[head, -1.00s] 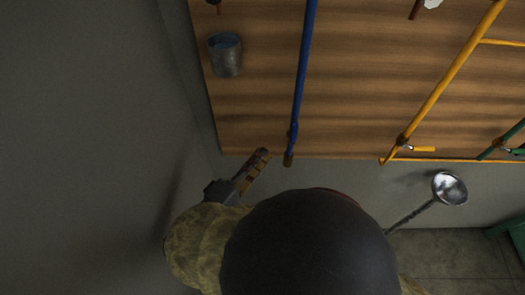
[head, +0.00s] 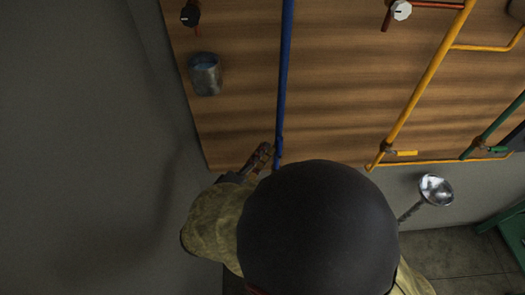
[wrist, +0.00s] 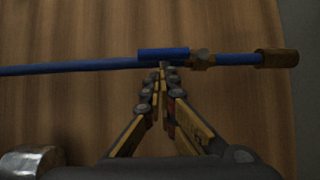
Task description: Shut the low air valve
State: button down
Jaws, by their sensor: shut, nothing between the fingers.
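The blue air pipe (head: 285,75) runs down the wooden board, and its low valve sits near the lower end, partly hidden by my gripper in the head view. In the wrist view the valve's blue handle (wrist: 163,54) lies along the pipe, nearly parallel to it. The brown valve body (wrist: 203,60) is right of the handle, and the brown pipe end (wrist: 276,58) is further right. My gripper (wrist: 162,70) is shut and empty, its fingertips at the handle. I cannot tell whether they touch it. It also shows beside the pipe in the head view (head: 262,154).
A metal cup (head: 205,75) hangs on the board at left, below a black knob (head: 190,15). Yellow pipes (head: 430,75) with a yellow valve handle (head: 406,153) and a green valve (head: 495,149) are at right. A metal funnel-like head (head: 436,189) is at lower right.

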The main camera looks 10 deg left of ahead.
aim_at(281, 148)
jog(key=shift+w+d+r+m+g+y+b, duration=0.15)
jog(key=shift+d+r+m+g+y+b, duration=0.2)
jog(key=shift+d+m+g+b, duration=0.6)
jog(key=d+m+y+b, duration=0.1)
jog(key=b, duration=0.3)
jog(key=d+m+g+y+b, duration=0.1)
jog(key=m+b, duration=0.1)
jog(key=b, duration=0.1)
jog(key=shift+w+d+r+m+b, duration=0.2)
jog(key=shift+w+d+m+b, duration=0.1)
jog(key=shift+w+b, duration=0.1)
jog(key=w+d+f+m+g+y+b, duration=0.1)
jog(key=d+m+y+b, duration=0.4)
jog(key=b, duration=0.6)
jog(key=shift+w+d+f+g, duration=0.15)
jog(key=shift+d+f+g, duration=0.15)
jog(key=shift+f+g, duration=0.6)
jog(key=shift+w+d+f+y+b, duration=0.15)
jog(key=shift+d+y+b, duration=0.1)
jog(key=shift+b, duration=0.35)
dwell(0.4)
